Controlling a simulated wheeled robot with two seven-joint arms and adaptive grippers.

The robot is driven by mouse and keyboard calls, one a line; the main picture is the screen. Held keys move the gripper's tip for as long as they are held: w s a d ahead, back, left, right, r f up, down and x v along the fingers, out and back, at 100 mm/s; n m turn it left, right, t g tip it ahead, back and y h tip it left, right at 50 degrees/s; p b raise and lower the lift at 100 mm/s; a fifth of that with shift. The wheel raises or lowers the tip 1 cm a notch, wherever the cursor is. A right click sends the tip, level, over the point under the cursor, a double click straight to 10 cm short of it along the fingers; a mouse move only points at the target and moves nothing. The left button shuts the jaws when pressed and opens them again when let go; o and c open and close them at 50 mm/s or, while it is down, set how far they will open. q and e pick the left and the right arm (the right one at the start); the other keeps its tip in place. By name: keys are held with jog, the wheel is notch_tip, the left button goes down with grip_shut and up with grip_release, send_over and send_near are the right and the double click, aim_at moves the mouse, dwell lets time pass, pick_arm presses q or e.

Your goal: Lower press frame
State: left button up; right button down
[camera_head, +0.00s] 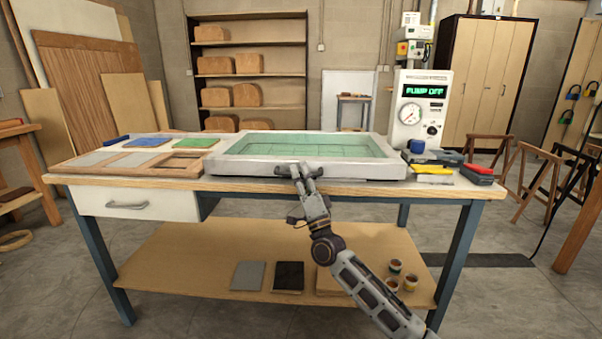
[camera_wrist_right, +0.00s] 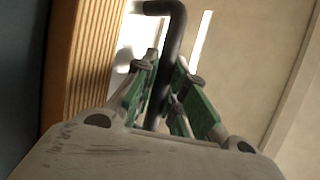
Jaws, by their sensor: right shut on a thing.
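The press frame (camera_head: 393,163) is a pale rectangular frame around a green sheet (camera_head: 300,147). It lies level at the middle of the workbench in the head view; I cannot tell whether a small gap is left beneath it. My right gripper (camera_head: 302,168) is at the front edge of the frame. In the right wrist view, its green-sided fingers (camera_wrist_right: 165,85) are shut around a dark bent handle (camera_wrist_right: 175,35). The handle is too small to make out in the head view. My left gripper is in no view.
A white control unit (camera_head: 421,118) reading "PUMP OFF" stands right of the frame. Yellow and red-dark tools (camera_head: 433,170) lie near the bench's right end. A wooden tray (camera_head: 90,165) and blue and green pads (camera_head: 197,143) lie at left. A drawer (camera_head: 132,204) is below.

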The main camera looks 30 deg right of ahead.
jog(key=shift+a+f+y, duration=0.2)
jog(key=shift+f+y, duration=0.1)
jog(key=shift+f, duration=0.2)
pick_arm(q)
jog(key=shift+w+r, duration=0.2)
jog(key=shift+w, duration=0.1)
pick_arm(e)
jog(key=shift+f, duration=0.25)
jog(key=c, duration=1.7)
grip_release()
jog(key=shift+d+r, duration=0.1)
jog(key=shift+r, duration=0.05)
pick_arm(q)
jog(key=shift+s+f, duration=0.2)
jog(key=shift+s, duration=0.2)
pick_arm(e)
jog(key=shift+s, duration=0.1)
